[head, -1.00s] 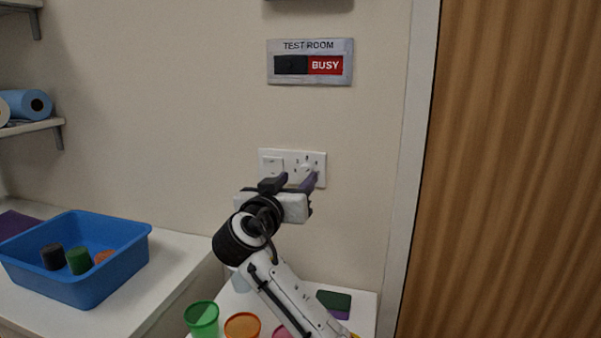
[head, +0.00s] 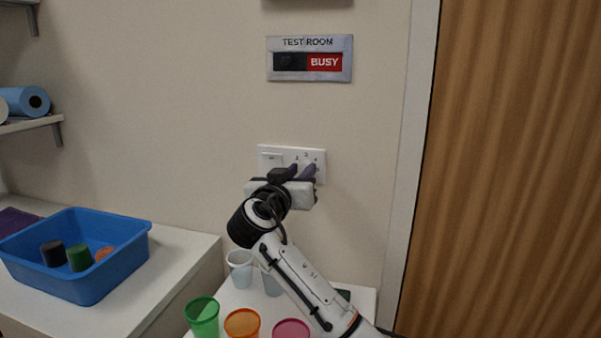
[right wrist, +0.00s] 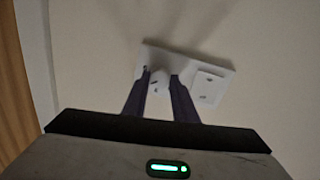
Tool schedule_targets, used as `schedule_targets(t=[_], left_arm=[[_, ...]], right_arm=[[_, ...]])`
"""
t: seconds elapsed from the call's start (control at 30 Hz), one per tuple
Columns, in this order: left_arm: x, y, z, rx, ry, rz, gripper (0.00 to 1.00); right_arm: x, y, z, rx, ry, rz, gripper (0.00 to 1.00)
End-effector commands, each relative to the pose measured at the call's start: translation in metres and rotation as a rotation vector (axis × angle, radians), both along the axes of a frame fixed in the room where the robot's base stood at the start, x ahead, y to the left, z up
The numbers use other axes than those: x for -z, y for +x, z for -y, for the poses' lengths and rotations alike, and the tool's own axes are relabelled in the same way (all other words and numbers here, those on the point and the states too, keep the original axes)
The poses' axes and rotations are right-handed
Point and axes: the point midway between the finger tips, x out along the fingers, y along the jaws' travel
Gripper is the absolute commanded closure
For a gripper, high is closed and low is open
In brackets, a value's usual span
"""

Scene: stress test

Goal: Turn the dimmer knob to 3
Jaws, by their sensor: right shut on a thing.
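A white wall plate (head: 270,152) carries a flat switch on its left and a dial with small dark marks on its right. My right gripper (head: 302,168) is at the dial, its dark purple fingers hiding the dimmer knob in the head view. In the right wrist view, the white knob (right wrist: 159,77) shows between the two fingertips of the gripper (right wrist: 161,76), which is shut on it. The plate (right wrist: 190,60) and its switch (right wrist: 208,87) also show there. I cannot read where the knob points. My left gripper is not in view.
A "TEST ROOM BUSY" sign (head: 310,45) hangs above. Below are green (head: 202,318), orange (head: 242,324) and pink (head: 291,329) cups and a white cup (head: 240,268) on a white table. A blue bin (head: 110,276) stands left; a wooden door (head: 515,170) is right.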

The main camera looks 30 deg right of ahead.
Motion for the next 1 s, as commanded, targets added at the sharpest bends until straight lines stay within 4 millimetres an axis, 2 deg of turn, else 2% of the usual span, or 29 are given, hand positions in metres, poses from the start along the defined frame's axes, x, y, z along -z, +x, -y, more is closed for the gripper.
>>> schedule_targets(t=[0.37,0.67,1.0], left_arm=[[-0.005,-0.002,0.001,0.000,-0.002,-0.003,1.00],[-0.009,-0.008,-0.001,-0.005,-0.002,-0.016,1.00],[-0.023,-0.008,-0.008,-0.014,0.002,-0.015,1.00]], right_arm=[[0.000,0.000,0.000,0.002,-0.090,-0.109,0.97],[0.000,0.000,0.000,0.001,-0.259,-0.307,0.97],[0.001,0.000,0.000,0.001,-0.438,-0.517,0.97]])
